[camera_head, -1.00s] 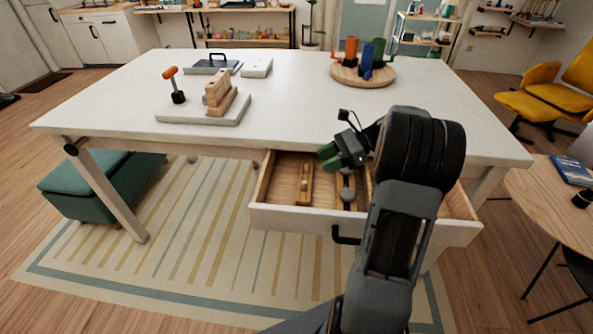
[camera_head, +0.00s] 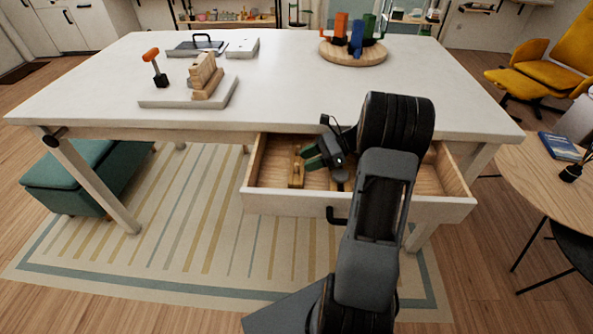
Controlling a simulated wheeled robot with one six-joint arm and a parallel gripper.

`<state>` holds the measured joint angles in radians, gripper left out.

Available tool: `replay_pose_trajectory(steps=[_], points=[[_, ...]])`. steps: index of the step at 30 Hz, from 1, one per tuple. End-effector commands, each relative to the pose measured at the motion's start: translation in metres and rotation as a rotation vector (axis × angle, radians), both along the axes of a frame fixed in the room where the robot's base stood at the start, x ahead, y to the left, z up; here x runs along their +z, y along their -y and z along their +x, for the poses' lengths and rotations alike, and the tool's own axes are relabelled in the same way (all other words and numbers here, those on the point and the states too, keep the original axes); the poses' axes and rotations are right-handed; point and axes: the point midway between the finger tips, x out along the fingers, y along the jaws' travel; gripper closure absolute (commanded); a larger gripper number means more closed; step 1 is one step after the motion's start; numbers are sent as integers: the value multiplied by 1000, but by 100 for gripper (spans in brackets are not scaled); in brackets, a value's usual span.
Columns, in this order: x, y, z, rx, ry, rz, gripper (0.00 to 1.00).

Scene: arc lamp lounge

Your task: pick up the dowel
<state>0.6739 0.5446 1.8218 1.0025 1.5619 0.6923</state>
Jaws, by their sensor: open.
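My gripper (camera_head: 315,156), with green fingertips, is over the open drawer (camera_head: 285,203) of the white table, low in its left half. It is open, and I see nothing held between its fingers. A wooden piece (camera_head: 297,170) lies in the drawer just left of the fingertips, apart from the back wall. Another small piece (camera_head: 341,184) shows under my gripper and is mostly hidden by it. I cannot tell for sure which of these is the dowel. My arm hides much of the drawer's right half.
On the white table (camera_head: 270,85) stand a board (camera_head: 165,103) with wooden blocks, an orange-topped tool (camera_head: 152,57), a grey tray (camera_head: 190,50) and a round wooden stand (camera_head: 338,57) with coloured holders. The drawer walls and table edge surround my gripper closely.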

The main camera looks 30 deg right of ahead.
Motion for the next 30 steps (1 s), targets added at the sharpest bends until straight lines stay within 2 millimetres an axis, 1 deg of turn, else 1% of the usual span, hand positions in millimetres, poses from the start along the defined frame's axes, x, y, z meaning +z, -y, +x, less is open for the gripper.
replay_pose_trajectory(steps=[9, 12, 17, 30], points=[[-16, -36, 9, 2, 0, 1, 56], [-17, -40, 10, 2, -1, 0, 56], [-17, -40, 10, 0, 0, 0, 56], [-17, -39, 10, 0, 0, 0, 97]])
